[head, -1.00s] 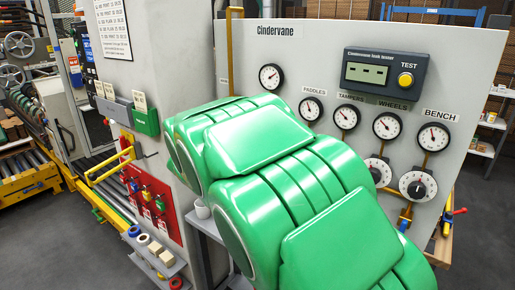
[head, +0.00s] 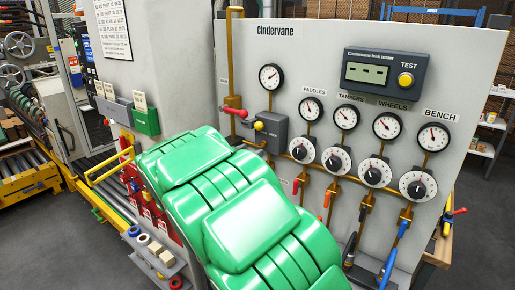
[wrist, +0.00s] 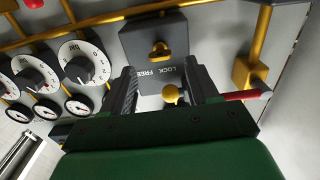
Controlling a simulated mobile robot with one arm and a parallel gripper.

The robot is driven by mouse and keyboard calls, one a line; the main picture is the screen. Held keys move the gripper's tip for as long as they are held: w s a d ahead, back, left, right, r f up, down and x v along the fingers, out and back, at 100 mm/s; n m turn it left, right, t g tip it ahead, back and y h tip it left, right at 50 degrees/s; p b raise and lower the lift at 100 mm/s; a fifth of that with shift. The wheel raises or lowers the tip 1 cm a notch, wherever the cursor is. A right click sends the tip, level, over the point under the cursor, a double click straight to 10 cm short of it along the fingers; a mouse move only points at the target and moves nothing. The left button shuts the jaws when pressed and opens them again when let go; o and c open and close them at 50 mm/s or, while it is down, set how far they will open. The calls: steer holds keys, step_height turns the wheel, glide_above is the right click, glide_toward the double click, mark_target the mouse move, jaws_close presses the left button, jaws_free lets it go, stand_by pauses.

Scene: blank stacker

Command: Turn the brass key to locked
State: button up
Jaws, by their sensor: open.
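The brass key (wrist: 160,49) appears as a small brass piece on the face of a dark grey box (wrist: 153,30) in the wrist view. Beside it is a plate lettered LOCK and FREE (wrist: 160,72), upside down, with LOCK to the right. I cannot tell which word the key points to. My gripper (wrist: 161,76) is open and empty, its dark fingers on either side of the plate, apart from the key. A yellow ball knob (wrist: 171,93) shows between the fingers. In the head view the grey box (head: 272,130) is on the panel, just beyond my green arm; my fingers are hidden there.
A red-handled valve (head: 235,111) is left of the box, and its red handle shows right of my fingers in the wrist view (wrist: 243,96). Brass pipes, gauges and several dials (head: 336,160) crowd the panel (head: 320,40) to the right in the head view.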

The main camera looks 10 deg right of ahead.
mark_target(258, 146)
steer(key=shift+x, duration=2.4)
steer(key=shift+c, duration=0.2)
steer(key=c, duration=1)
